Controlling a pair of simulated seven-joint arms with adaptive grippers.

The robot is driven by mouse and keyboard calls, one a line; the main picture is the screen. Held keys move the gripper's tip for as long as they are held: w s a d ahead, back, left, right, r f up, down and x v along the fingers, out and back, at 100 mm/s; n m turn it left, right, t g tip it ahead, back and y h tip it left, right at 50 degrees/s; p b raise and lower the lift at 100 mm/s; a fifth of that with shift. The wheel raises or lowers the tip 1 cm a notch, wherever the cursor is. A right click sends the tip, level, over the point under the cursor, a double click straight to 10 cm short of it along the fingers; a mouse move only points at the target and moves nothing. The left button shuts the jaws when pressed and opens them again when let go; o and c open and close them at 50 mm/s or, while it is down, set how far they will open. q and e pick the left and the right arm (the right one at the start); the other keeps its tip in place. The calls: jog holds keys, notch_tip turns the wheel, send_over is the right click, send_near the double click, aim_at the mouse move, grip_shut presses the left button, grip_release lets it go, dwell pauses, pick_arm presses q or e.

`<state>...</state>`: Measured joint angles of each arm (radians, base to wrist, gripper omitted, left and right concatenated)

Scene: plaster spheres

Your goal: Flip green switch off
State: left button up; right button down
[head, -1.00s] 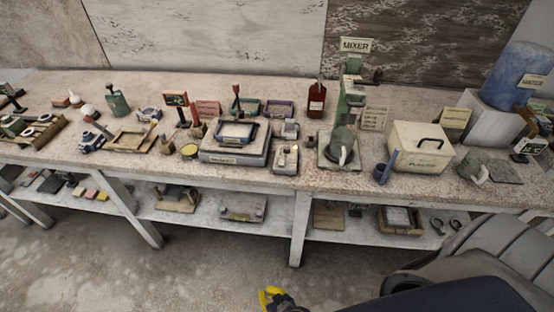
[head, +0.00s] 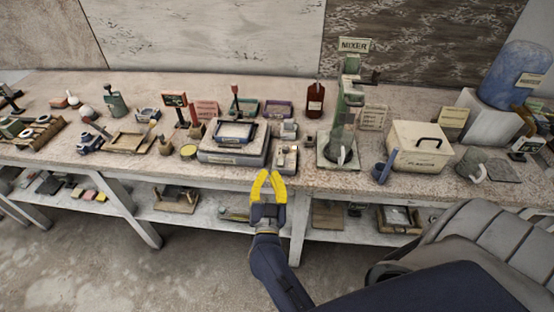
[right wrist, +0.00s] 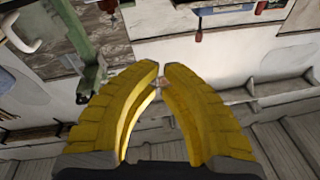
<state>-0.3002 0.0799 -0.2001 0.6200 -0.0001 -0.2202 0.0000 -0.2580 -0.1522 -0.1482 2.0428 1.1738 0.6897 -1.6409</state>
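My right gripper (head: 269,176) has yellow fingers and is in front of the bench edge, below the small switch box in the head view. Its fingers are bowed, with a narrow gap between the tips and nothing held; they also fill the middle of the right wrist view (right wrist: 162,72). The small pale switch box (head: 286,160) stands at the bench's front edge, just beyond the fingertips and apart from them. Another small box (head: 289,131) stands behind it. I cannot tell which part is the green switch at this size. My left gripper is out of view.
A scale-like device (head: 235,155) sits left of the switch box. The green mixer (head: 343,110) stands to its right. The bench's front edge (head: 220,172) lies close to my gripper.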

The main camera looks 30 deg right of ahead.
jog(key=shift+s+d+n+g+h, duration=0.35)
jog(key=shift+d+g, duration=0.1)
jog(key=shift+d, duration=0.15)
jog(key=shift+s+d+n+g+h, duration=0.3)
jog(key=shift+d+g, duration=0.15)
jog(key=shift+d, duration=0.1)
jog(key=shift+w, duration=0.1)
jog(key=r, duration=0.2)
send_over(281, 165)
jog(key=shift+w+d+f, duration=0.2)
jog(key=shift+w+d, duration=0.05)
jog(key=shift+w, duration=0.15)
jog(key=shift+s+a+f, duration=0.15)
jog(key=shift+s+f, duration=0.05)
jog(key=shift+f, duration=0.9)
jog(key=shift+s+a+f, duration=0.15)
jog(key=shift+f, duration=0.8)
